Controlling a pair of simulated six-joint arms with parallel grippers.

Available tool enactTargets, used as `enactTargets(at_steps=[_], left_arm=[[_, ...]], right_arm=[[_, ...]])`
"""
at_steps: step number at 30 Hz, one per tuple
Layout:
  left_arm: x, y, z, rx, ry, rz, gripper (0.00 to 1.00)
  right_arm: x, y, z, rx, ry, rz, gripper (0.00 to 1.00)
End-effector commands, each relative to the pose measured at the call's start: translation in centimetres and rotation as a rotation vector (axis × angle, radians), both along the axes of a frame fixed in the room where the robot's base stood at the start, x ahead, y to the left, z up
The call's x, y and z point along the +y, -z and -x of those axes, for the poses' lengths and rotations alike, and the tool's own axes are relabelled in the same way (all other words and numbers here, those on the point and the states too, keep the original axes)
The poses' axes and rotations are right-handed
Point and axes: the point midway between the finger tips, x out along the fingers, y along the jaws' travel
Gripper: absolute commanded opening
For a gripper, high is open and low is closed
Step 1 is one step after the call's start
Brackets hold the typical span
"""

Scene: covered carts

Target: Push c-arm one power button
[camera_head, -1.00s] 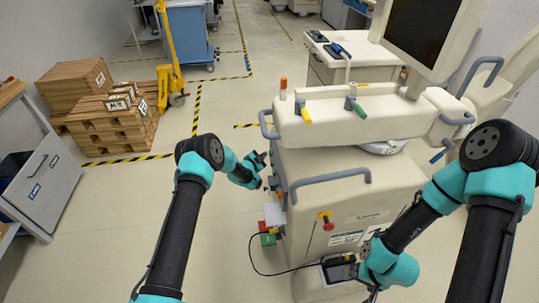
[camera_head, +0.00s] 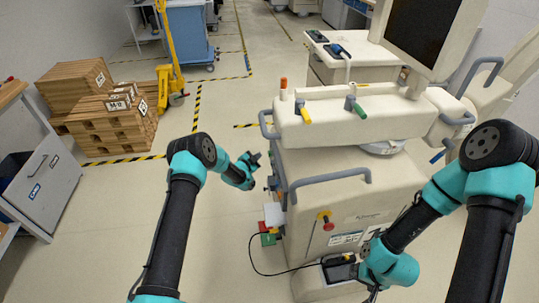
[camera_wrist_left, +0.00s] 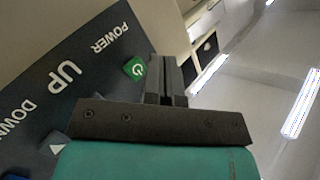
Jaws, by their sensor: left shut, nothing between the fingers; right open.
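The c-arm machine (camera_head: 345,205) is a cream cart with grey handles in the middle right of the head view. Its dark control panel (camera_wrist_left: 75,75) fills the left of the left wrist view, with white words POWER, UP and DOWN. The green power button (camera_wrist_left: 135,68) with a white symbol is beside POWER. My left gripper (camera_head: 256,158) is shut and empty, off the cart's left side. In the left wrist view its fingertips (camera_wrist_left: 166,66) appear just right of the button, with no clear contact. My right gripper (camera_head: 373,292) is low at the cart's front, its fingers barely visible.
A red emergency knob (camera_head: 325,218) is on the cart's front. A black cable (camera_head: 262,268) loops on the floor. Boxes on pallets (camera_head: 110,125) and a yellow pallet jack (camera_head: 170,60) stand at the left. The floor left of the cart is clear.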

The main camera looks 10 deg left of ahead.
Motion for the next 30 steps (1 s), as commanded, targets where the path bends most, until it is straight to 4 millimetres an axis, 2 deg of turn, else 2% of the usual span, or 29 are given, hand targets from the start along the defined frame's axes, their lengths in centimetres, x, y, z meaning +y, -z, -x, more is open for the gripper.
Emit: enactTargets(at_steps=[16,30], left_arm=[[4.0,0.0,1.4,-0.001,-0.002,0.000,0.00],[4.3,0.0,1.6,-0.001,-0.001,0.000,0.00]], right_arm=[[0.0,0.0,0.0,0.000,0.000,0.000,0.94],[0.0,0.0,0.0,0.000,0.000,0.000,0.94]])
